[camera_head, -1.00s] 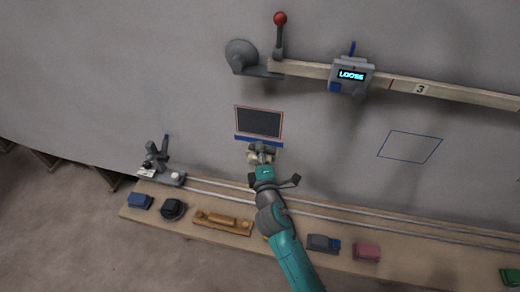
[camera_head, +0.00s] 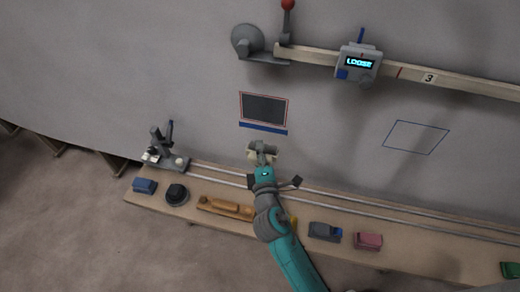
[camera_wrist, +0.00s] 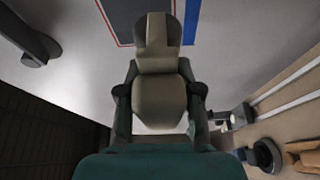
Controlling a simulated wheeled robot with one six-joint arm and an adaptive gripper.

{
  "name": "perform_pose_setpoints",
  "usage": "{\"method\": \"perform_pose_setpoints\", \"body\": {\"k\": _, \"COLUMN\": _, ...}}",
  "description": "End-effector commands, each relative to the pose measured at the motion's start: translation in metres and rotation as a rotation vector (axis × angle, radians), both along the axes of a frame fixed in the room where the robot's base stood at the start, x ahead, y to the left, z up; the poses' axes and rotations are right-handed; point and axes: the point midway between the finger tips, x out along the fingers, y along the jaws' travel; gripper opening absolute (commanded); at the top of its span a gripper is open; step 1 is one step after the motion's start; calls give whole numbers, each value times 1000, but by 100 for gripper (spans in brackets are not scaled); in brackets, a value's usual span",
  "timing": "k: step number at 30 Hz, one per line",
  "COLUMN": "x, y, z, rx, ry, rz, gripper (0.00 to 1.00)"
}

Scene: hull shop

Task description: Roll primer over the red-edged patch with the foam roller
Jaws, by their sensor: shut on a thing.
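The red-edged patch (camera_head: 264,109) is on the grey hull wall, with an evenly dark grey inside. A blue strip (camera_head: 263,127) runs under its lower edge. My gripper (camera_head: 262,160) is below the patch and strip, apart from both in the head view. It is shut on a beige, dark-tipped tool (camera_wrist: 158,98), seemingly the foam roller. The tool's dark head (camera_wrist: 157,35) points towards the wall. In the wrist view it overlaps part of the patch (camera_wrist: 125,12); the blue strip (camera_wrist: 191,20) is beside it.
A wooden beam (camera_head: 470,87) with a box reading LOOSE (camera_head: 358,63) and a red-knobbed lever (camera_head: 287,5) crosses above. A blue outline (camera_head: 416,137) is at right. A shelf (camera_head: 410,252) below carries rails, a grey stand (camera_head: 165,155) and several coloured blocks.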

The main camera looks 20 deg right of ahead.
Motion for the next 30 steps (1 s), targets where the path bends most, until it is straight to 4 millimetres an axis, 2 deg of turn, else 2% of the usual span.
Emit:
{"method": "perform_pose_setpoints", "body": {"k": 5, "x": -4, "y": 3, "z": 0, "rx": 0, "ry": 0, "rz": 1, "gripper": 4}}
{"method": "perform_pose_setpoints", "body": {"k": 16, "x": -30, "y": 22, "z": 1, "rx": -1, "ry": 0, "rz": 2, "gripper": 4}}
{"method": "perform_pose_setpoints", "body": {"k": 30, "x": -32, "y": 23, "z": 1, "rx": 0, "ry": 0, "rz": 0, "gripper": 4}}
